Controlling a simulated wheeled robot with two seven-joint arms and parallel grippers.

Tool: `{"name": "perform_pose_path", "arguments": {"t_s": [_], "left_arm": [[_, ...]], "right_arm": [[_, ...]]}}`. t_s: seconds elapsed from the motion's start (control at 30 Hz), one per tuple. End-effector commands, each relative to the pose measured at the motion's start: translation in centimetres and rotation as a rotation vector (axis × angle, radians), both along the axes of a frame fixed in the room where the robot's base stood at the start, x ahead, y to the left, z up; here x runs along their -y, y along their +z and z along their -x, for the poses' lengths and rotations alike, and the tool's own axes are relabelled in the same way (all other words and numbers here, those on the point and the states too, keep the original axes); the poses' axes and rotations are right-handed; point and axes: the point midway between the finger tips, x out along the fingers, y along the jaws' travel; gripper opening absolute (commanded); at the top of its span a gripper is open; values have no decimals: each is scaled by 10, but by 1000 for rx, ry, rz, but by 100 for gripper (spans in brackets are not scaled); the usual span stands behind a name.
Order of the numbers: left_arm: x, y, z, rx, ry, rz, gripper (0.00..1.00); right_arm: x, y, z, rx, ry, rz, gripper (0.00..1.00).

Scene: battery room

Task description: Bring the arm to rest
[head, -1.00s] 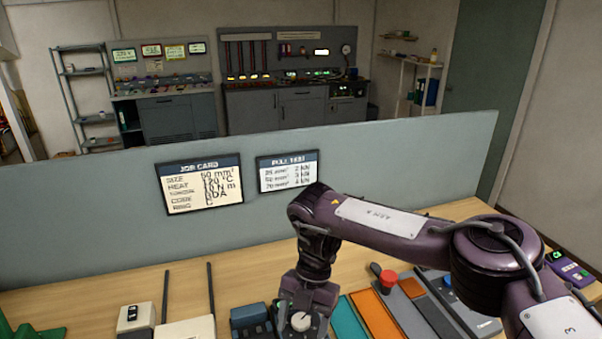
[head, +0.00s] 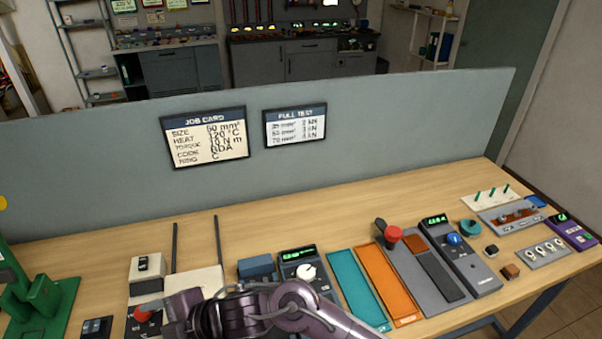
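One purple arm of mine shows at the bottom middle of the head view, folded low over the front of the bench and reaching toward the left. It comes in from the lower right, so it is my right arm. Its gripper is not visible; the end of the arm is cut off by the bottom edge. It hides part of a white-grey device (head: 197,280) and the lower part of a device with a white knob (head: 306,271). My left arm and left gripper are not in view.
The wooden bench (head: 130,246) holds a green press (head: 42,296), a teal tray (head: 357,287), an orange tray (head: 388,284), a red mushroom button (head: 393,234) and a meter with a blue knob (head: 454,240). A grey partition (head: 400,124) stands behind. The bench's back strip is clear.

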Motion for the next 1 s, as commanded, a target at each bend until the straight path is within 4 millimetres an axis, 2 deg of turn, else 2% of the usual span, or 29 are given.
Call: {"name": "perform_pose_path", "arguments": {"t_s": [0.07, 0.17, 0.27, 0.3, 0.37, 0.4, 0.5, 0.6, 0.8, 1.0], "left_arm": [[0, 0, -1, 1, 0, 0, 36], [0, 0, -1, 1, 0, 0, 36], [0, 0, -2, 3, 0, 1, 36], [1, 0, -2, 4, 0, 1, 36], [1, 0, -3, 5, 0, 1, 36], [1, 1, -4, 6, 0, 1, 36], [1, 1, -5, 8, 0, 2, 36], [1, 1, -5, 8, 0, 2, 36], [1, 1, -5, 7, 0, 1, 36], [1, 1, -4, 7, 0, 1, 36]], "right_arm": [[15, 17, -19, -77, -200, -60, 67], [56, 27, -50, -187, -471, -99, 67], [117, 21, -74, -320, -753, -101, 67], [146, 15, -80, -379, -868, -93, 67], [191, 3, -83, -466, -1032, -70, 67], [221, -6, -81, -522, -1132, -51, 67], [283, -25, -67, -644, -1341, -2, 67], [328, -38, -50, -731, -1490, 42, 67], [389, -53, -13, -859, -1698, 116, 67], [434, -59, 24, -956, -1857, 181, 67]]}}
